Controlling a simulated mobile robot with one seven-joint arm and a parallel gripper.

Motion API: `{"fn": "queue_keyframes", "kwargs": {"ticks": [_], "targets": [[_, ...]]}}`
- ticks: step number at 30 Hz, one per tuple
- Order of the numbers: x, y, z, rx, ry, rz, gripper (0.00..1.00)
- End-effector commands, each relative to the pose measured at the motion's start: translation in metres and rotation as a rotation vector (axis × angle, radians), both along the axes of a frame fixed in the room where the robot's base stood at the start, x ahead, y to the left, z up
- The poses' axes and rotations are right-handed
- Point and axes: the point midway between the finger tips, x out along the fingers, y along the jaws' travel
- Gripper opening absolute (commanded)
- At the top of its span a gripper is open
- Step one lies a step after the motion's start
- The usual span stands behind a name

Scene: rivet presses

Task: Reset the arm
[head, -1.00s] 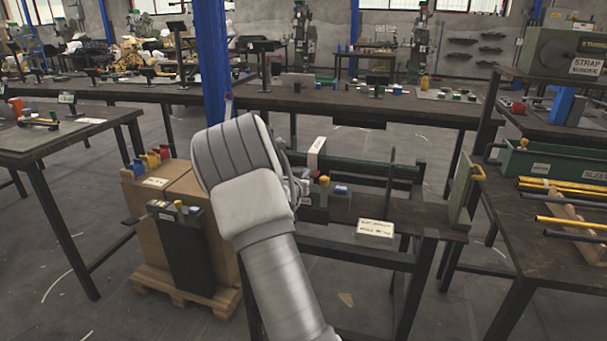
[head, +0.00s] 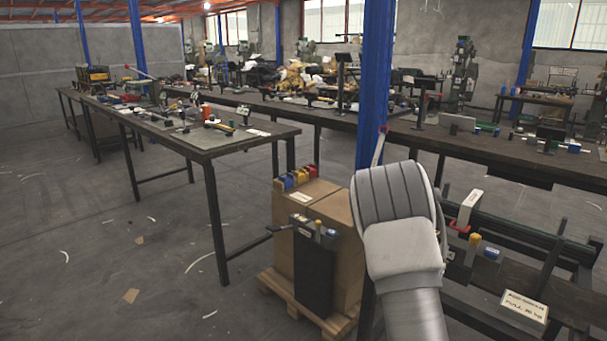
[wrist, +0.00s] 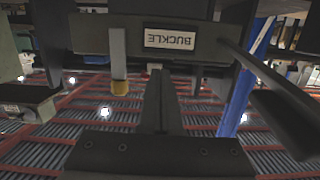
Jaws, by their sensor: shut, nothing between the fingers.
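My arm (head: 400,230) rises grey and white at the lower right of the head view, folded in front of a low bench frame. Its end is hidden behind its own links there. In the wrist view my gripper (wrist: 160,75) shows as dark fingers, shut together and empty. Just beyond the fingertips is a dark block with an upside-down BUCKLE label (wrist: 169,39). A grey lever with a yellow tip (wrist: 119,85) hangs to the left of the fingers. I cannot tell whether the fingertips touch the block.
The low bench with a white sign (head: 523,307) stands right of my arm. Cardboard boxes (head: 340,225) on a pallet stand left of it, beside a dark strapping unit (head: 313,265). A blue post (head: 374,90) rises behind.

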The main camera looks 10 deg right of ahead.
Motion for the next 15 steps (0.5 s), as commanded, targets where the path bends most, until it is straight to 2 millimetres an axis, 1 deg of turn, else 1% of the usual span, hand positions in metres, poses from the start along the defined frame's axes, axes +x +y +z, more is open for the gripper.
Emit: {"fn": "queue_keyframes", "kwargs": {"ticks": [2,5,8,11,15], "targets": [[0.002,0.009,0.009,0.042,0.002,0.022,0.00],[0.004,0.030,0.022,0.126,0.019,0.073,0.00],[0.003,0.058,0.038,0.221,0.048,0.143,0.00],[-0.002,0.089,0.055,0.304,0.083,0.220,0.00],[-0.017,0.134,0.079,0.399,0.143,0.333,0.00]]}}
